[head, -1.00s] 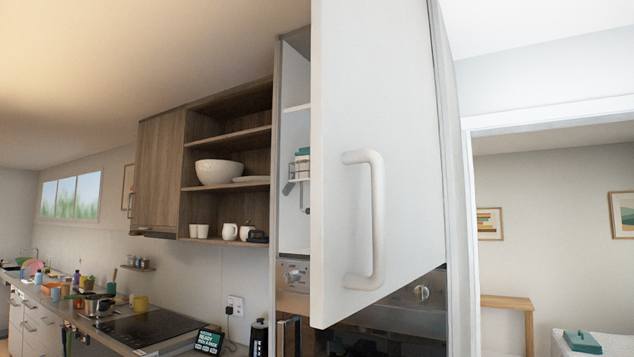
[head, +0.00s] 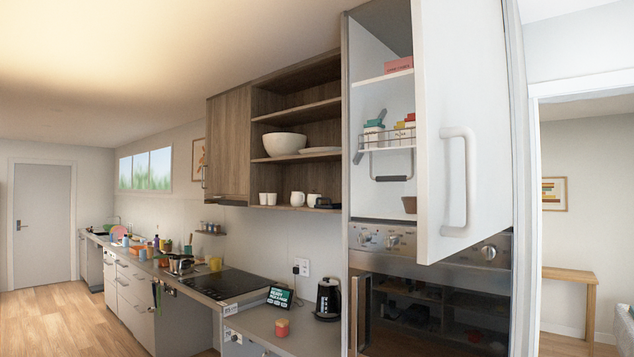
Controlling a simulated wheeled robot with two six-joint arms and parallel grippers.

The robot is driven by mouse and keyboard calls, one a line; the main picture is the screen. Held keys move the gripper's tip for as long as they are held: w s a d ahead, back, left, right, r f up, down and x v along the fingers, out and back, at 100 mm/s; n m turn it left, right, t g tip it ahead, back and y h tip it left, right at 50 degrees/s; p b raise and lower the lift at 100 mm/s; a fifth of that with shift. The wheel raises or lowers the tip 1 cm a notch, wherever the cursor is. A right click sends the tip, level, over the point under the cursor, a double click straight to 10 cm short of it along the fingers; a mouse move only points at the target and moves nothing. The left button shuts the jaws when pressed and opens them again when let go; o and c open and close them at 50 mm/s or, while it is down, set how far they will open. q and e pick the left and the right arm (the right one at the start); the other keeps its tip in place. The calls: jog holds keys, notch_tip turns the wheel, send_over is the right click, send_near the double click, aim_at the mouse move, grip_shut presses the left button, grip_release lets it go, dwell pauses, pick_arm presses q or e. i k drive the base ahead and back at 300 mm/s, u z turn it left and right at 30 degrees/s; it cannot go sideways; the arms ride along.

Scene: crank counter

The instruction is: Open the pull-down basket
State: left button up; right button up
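The pull-down basket (head: 387,148) is a wire basket inside the tall white cabinet at the right. It sits up inside the cabinet and holds several small packages. A dark handle bar (head: 392,178) hangs below it, and a grey arm or bracket shows at its left. The cabinet's white door (head: 465,110) stands partly open, hinged on the right, with a pale D-shaped handle (head: 461,180). It hides the right part of the cabinet inside. Neither of my grippers is in view.
An oven (head: 430,310) is below the cabinet. Open wooden shelves (head: 295,110) with a bowl (head: 284,143) and cups are to its left. Wooden floor (head: 50,315) is clear at far left.

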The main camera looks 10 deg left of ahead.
aim_at(403, 140)
jog(key=u, duration=1.15)
jog(key=i, duration=2)
jog(key=z, duration=1.55)
jog(key=i, duration=0.7)
jog(key=z, duration=0.75)
